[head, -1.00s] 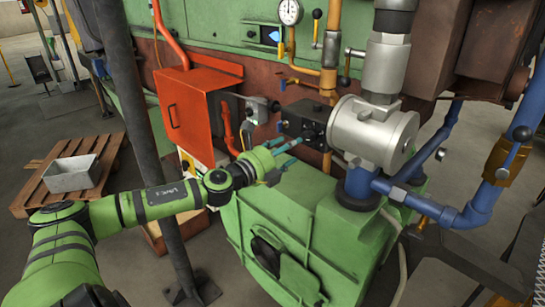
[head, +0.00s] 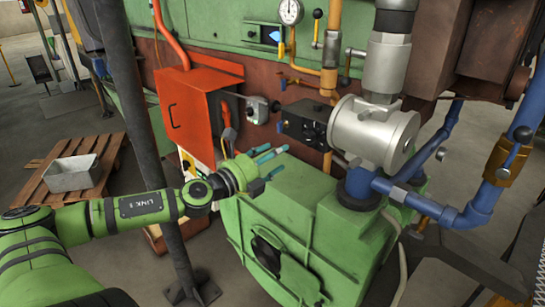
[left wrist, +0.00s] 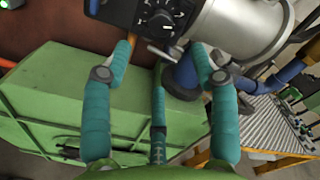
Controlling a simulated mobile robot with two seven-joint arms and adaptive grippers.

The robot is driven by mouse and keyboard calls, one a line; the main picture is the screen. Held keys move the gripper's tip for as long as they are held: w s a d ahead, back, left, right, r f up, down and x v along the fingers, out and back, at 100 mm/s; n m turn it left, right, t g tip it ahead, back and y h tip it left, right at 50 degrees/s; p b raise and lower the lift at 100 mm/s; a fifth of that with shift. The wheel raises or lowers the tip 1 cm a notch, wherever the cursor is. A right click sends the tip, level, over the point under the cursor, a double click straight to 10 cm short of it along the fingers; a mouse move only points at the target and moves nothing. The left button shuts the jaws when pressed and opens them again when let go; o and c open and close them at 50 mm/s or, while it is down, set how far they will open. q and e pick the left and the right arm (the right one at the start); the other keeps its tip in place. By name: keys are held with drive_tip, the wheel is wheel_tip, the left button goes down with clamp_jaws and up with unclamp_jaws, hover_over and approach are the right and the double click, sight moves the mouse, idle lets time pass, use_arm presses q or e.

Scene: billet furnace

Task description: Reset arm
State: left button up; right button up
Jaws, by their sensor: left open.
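My left arm comes in from the left in the head view. Its green gripper with teal fingers (head: 268,160) is open and empty, above the green housing (head: 290,215) and in front of the black control box (head: 307,122). In the left wrist view the teal fingers (left wrist: 160,95) are spread apart with nothing between them. The black box's dial (left wrist: 162,20) shows beyond the fingertips, apart from them. My right gripper is not in view.
An orange-red box (head: 188,112) stands left of the control box. A grey metal cylinder (head: 372,132) and blue pipes (head: 450,208) are on the right. A dark post (head: 140,110) stands close to my left arm. A grey bin (head: 72,173) sits on a wooden pallet (head: 108,160).

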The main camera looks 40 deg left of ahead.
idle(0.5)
use_arm(q)
drive_tip(key=s+a+f+n+g+y+b, duration=0.2)
drive_tip(key=s+a+f+n, duration=0.25)
drive_tip(key=f, duration=0.75)
drive_tip(key=s+a+f+n+g+y+b, duration=0.15)
drive_tip(key=s+a+f+n, duration=0.35)
drive_tip(key=f, duration=0.6)
drive_tip(key=s+a+f+n+g+y+b, duration=0.15)
drive_tip(key=a+f+n+g+y, duration=0.35)
drive_tip(key=f, duration=0.7)
drive_tip(key=s+d+f+n+g+h+b, duration=0.1)
drive_tip(key=s+d+f+n, duration=0.1)
drive_tip(key=s+f, duration=0.65)
drive_tip(key=s+d+f+n+g+h+b, duration=0.2)
drive_tip(key=s+d+f, duration=0.15)
drive_tip(key=f, duration=0.95)
drive_tip(key=s+d+f+n+g+h+b, duration=0.1)
drive_tip(key=s+d+f+n+g+h, duration=0.1)
drive_tip(key=s+d+f, duration=0.8)
drive_tip(key=s+d+f+n+g+h+b, duration=0.2)
drive_tip(key=s+d+f, duration=0.8)
drive_tip(key=d, duration=0.8)
drive_tip(key=shift+s+f+n+g, duration=0.25)
drive_tip(key=shift+s+n+g, duration=0.5)
drive_tip(key=shift+s+n, duration=0.3)
